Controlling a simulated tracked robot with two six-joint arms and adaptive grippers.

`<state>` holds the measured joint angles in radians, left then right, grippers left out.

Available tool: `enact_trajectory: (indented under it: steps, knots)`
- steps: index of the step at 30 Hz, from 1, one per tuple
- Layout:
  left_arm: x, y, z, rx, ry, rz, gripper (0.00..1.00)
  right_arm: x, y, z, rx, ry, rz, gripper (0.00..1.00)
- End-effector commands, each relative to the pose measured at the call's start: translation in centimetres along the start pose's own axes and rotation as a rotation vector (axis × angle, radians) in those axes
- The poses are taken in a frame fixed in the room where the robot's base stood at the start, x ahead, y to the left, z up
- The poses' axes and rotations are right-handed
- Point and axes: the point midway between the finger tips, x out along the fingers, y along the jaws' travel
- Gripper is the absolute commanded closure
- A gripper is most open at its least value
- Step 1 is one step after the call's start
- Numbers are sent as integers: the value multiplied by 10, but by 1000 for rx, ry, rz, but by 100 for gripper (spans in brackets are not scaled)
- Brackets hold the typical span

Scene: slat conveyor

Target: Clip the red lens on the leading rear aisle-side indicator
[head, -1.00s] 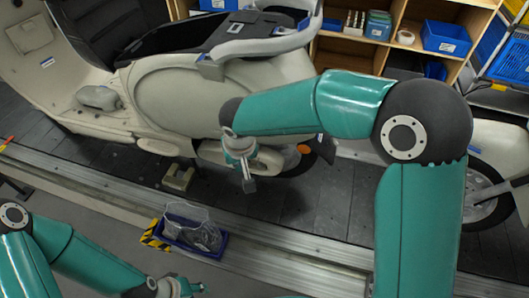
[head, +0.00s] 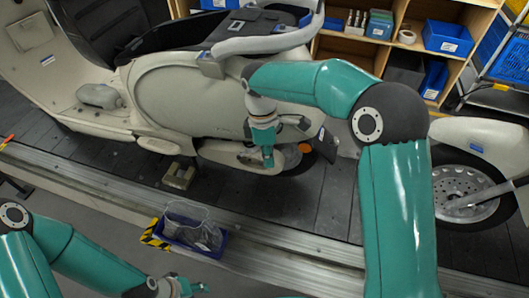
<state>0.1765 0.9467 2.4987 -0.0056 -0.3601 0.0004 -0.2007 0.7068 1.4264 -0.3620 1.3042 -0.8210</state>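A cream scooter (head: 185,95) stands on the dark slat conveyor, its tail toward the middle of the head view. A small round orange part (head: 304,148) shows low at its rear end; I cannot tell whether it is the indicator or its lens. My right gripper (head: 268,160) points down in front of the scooter's rear flank, just left of the orange part. Its finger opening is unclear, and I see no red lens in it. My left gripper (head: 192,290) is low at the bottom edge, partly cut off, its fingers too small to read.
A blue bin (head: 215,250) with a clear bag (head: 190,232) sits by the metal conveyor rail (head: 285,250), beside a yellow-black striped marker (head: 152,235). A second cream scooter's wheel (head: 465,192) is at right. Wooden shelving (head: 345,61) with blue boxes stands behind.

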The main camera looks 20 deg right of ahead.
Motion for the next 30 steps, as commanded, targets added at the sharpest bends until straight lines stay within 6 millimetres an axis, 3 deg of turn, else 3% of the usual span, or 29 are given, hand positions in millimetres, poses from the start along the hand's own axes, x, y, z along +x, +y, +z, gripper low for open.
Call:
enact_trajectory:
  steps: [9,15,21,30]
  knots:
    - [22,-8,0,0,0,0,60,-5,24,44,-879,-464,147,100]
    - [43,-16,0,0,0,0,60,-13,35,43,-1311,-770,384,100]
    - [64,-23,0,0,0,0,60,-7,29,21,-1492,-1022,648,100]
    - [76,-27,0,0,0,0,60,-2,22,0,-1441,-1261,881,100]
